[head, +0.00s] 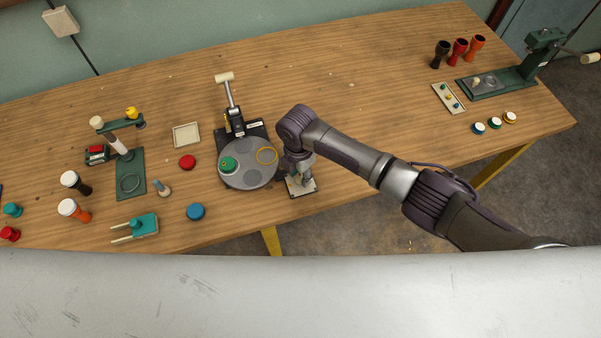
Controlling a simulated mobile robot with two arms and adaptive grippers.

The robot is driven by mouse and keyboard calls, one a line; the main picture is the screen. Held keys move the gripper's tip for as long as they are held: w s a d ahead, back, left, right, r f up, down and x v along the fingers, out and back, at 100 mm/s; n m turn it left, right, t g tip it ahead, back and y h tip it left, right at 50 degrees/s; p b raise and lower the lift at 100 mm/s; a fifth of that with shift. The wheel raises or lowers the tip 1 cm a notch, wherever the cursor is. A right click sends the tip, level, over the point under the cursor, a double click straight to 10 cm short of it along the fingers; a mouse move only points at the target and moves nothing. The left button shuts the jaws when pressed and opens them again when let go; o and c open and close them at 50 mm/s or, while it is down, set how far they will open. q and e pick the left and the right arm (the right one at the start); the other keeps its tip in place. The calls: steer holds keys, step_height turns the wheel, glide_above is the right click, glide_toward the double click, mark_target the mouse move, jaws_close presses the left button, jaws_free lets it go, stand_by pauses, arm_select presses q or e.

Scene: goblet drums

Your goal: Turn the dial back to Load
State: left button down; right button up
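My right gripper (303,180) points down over a small pale plate (304,191) at the table's front edge, just right of the grey round turntable (246,178). The dial itself I cannot make out; the gripper and wrist cover most of the plate, and its lettering is too small to read. Whether the fingers are closed on anything cannot be seen. My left gripper is not in view.
Left of the turntable are a red disc (187,162), a blue disc (196,211), an empty tray (186,136) and a green stand (130,172). Drum bodies (460,52) and a green press (497,82) stand far right. The table's middle back is clear.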

mark_target(299, 175)
steer(key=shift+o, duration=1.1)
steer(key=shift+r, duration=0.1)
step_height(299, 175, up, 12)
steer(key=shift+w+a, duration=0.15)
